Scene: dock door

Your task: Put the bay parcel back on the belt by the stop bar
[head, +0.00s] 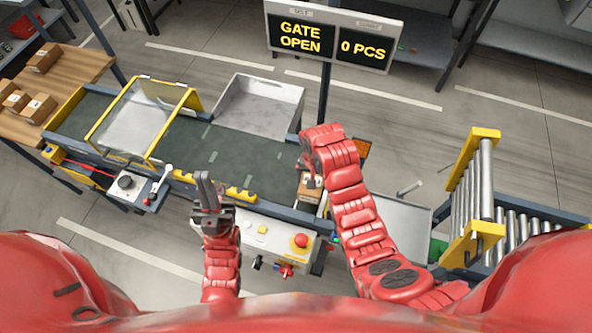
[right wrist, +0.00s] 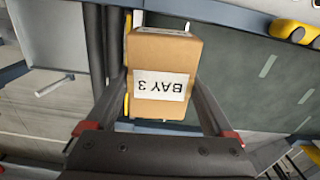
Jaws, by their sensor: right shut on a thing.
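The bay parcel (right wrist: 165,50) is a small brown carton with a white label reading BAY 3. In the head view the parcel (head: 310,188) shows at the right end of the dark green belt (head: 240,150), partly hidden by my right arm. My right gripper (right wrist: 165,75) is shut on it, one finger along each side. The belt also shows beside the parcel in the right wrist view (right wrist: 250,75). I cannot tell whether the parcel touches the belt, nor pick out the stop bar surely. My left gripper (head: 207,188) is in front of the belt; its finger gap is unclear.
A clear gate with a yellow frame (head: 190,100) spans the belt's left part. A grey bin (head: 262,105) stands behind the belt. The sign (head: 330,38) reads GATE OPEN, 0 PCS. A control panel with a red button (head: 300,241) is in front. Rollers (head: 485,180) stand at right.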

